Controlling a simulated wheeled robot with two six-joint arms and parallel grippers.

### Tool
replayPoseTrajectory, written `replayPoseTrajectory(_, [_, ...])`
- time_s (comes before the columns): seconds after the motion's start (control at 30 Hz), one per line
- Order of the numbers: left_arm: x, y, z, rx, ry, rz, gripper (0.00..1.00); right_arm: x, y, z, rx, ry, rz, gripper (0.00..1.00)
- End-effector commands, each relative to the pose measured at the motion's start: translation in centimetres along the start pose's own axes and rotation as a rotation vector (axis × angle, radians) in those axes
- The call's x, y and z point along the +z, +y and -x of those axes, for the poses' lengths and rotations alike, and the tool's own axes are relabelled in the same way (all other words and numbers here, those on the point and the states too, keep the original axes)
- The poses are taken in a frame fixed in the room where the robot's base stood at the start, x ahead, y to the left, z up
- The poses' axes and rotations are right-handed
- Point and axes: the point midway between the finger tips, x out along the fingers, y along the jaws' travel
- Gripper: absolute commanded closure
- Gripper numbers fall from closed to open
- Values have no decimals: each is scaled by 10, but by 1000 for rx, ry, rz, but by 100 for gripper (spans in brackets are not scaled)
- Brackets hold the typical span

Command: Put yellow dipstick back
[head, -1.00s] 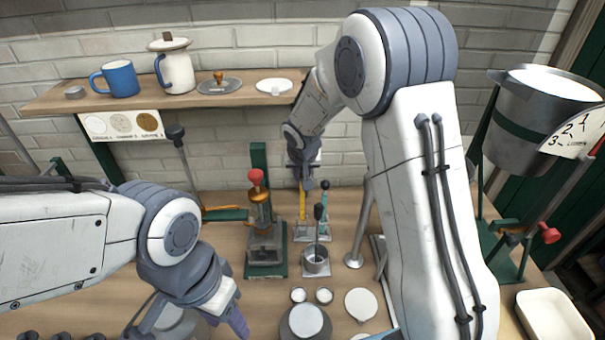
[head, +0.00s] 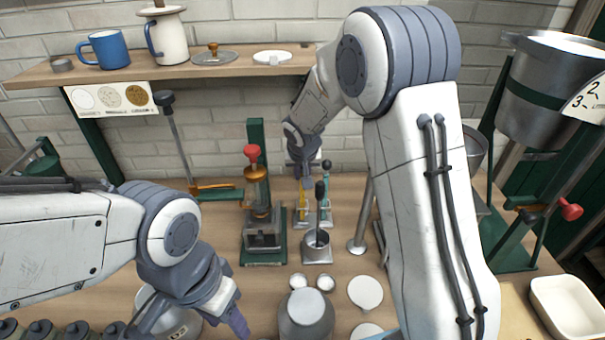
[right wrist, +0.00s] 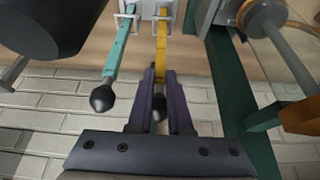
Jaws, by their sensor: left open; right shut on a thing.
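The yellow dipstick (head: 301,203) stands upright at the back of the bench, next to the teal dipstick (head: 325,190). In the right wrist view the yellow dipstick (right wrist: 162,42) runs through a metal bracket (right wrist: 150,16) on the pale holder. My right gripper (right wrist: 160,78) is shut on its handle end, with the dark knob between the fingers. In the head view my right gripper (head: 302,172) is just above the yellow strip; whether its lower end is seated is unclear. My left gripper (head: 190,324) is open and empty at the lower left, over a metal pot.
A green press with a red knob (head: 252,152) stands just left of the dipsticks. A small metal cup (head: 316,247) with a dark-knobbed tool is in front. A lidded jar (head: 306,310) and white discs are nearer. A shelf (head: 160,74) with mugs is above.

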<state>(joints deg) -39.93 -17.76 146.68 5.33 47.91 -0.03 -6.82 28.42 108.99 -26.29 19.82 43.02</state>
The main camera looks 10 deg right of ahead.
Motion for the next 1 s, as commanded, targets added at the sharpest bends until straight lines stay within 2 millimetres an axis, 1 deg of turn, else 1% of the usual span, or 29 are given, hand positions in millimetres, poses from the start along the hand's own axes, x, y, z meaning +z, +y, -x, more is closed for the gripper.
replayPoseTrajectory(0.27, [0, 0, 0, 0, 0, 0, 50, 0, 0, 0, 0, 1, 0, 100])
replayPoseTrajectory(0.3, [0, 0, 0, 0, 0, 0, 50, 0, 0, 0, 0, 1, 0, 67])
replayPoseTrajectory(0.33, [0, 0, 0, 0, 0, 0, 50, 0, 0, 0, 0, 1, 0, 56])
replayPoseTrajectory(0.37, [0, 0, 0, 0, 0, 0, 50, 0, 0, 0, 0, 1, 0, 47])
replayPoseTrajectory(0.63, [0, 0, -1, 0, 0, 0, 50, 0, 0, 0, 0, 0, 0, 47])
replayPoseTrajectory(0.73, [0, 0, -1, 0, 0, 0, 50, 0, 0, 4, 0, 1, 0, 47])
replayPoseTrajectory(0.87, [0, 0, -3, 0, 0, 0, 50, -1, 0, 20, -2, 5, -1, 47])
replayPoseTrajectory(1.0, [0, 0, -7, 0, 0, 0, 50, -1, -1, 48, -3, 7, 0, 47])
